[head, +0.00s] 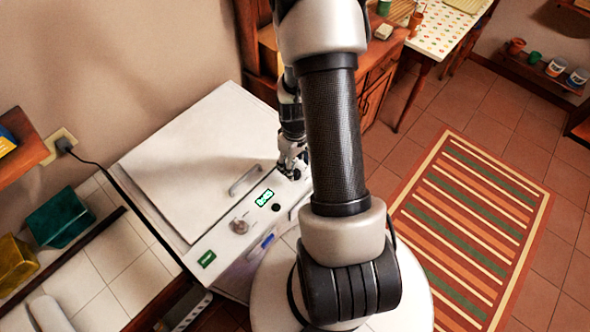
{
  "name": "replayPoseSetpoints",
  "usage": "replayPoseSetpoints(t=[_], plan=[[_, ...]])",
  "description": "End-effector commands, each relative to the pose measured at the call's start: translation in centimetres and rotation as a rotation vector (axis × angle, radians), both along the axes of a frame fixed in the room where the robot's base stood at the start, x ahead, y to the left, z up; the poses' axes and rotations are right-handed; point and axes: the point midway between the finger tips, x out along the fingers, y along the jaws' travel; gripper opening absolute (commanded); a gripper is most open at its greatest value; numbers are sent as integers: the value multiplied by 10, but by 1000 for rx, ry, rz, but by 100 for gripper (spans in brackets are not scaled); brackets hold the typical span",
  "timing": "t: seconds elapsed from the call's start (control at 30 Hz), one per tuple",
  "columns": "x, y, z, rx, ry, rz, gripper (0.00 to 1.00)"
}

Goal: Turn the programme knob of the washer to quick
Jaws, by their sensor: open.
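The washer (200,150) is white with a flat lid on top and a grey handle (246,180). Its sloping control panel runs along the front edge. My gripper (292,171) is open at the far right end of the panel, apart from the grey knob. Its fingertips are small and dark here, and I cannot tell whether they touch the panel. My arm hides part of the panel's right side.
A green label (207,259) and a blue piece (267,241) are on the washer's front. A black cord (100,165) runs from a wall socket behind the washer. Teal (60,217) and yellow (14,262) boxes stand left. A striped rug (468,230) lies on open floor right.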

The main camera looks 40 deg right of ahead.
Motion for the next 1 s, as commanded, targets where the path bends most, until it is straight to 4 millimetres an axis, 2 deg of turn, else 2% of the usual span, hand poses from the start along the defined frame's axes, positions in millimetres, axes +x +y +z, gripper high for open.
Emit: replayPoseSetpoints(t=[0.03, 0.2, 0.6, 1.0], plan=[[-1, 1, -10, 2, 2, 0, 52], [0, 0, -28, 0, 0, 0, 52], [0, 0, -34, 0, 0, 0, 51], [0, 0, -33, 0, 0, 0, 24]])
